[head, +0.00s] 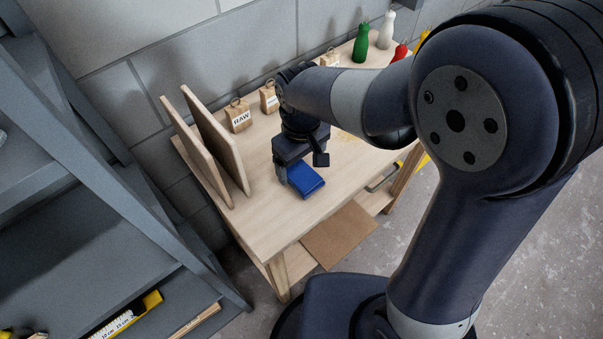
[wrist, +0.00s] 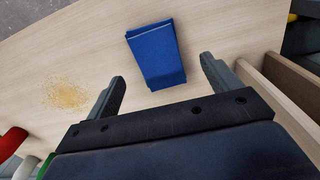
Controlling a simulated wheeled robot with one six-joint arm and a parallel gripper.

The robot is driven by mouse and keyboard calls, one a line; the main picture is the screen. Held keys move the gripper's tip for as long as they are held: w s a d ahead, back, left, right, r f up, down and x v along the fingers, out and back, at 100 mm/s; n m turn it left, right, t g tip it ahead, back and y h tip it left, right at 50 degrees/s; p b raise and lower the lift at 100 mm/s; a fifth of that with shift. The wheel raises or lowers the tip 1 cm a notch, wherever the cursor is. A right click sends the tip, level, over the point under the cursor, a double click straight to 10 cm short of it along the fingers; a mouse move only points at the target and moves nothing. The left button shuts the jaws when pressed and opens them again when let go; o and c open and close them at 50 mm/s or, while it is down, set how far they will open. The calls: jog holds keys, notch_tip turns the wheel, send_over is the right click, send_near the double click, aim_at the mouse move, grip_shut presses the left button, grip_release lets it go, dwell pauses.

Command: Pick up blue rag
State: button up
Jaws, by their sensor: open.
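The blue rag (head: 306,180) lies folded on the light wooden bench top, just in front of my gripper (head: 299,172) in the head view. In the wrist view the blue rag (wrist: 156,55) is a folded, roughly rectangular pad, beyond the fingertips and roughly centred between their lines. My gripper (wrist: 162,72) is open and empty, its two dark fingers spread wider than the rag. How high the fingers are above the bench is hard to tell.
Two upright wooden boards (head: 216,145) stand left of my gripper. Several small blocks, one marked RAW (head: 239,117), stand along the wall. Green (head: 361,45), white and red bottles stand at the far end. Sawdust (wrist: 66,94) lies left of the rag in the wrist view.

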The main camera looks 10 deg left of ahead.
aim_at(302, 174)
jog(key=shift+w+f, duration=0.15)
jog(key=shift+f, duration=2.05)
jog(key=shift+c, duration=0.6)
jog(key=c, duration=1)
jog(key=shift+o, duration=0.2)
jog(key=shift+r, duration=0.1)
notch_tip(302, 174, up, 10)
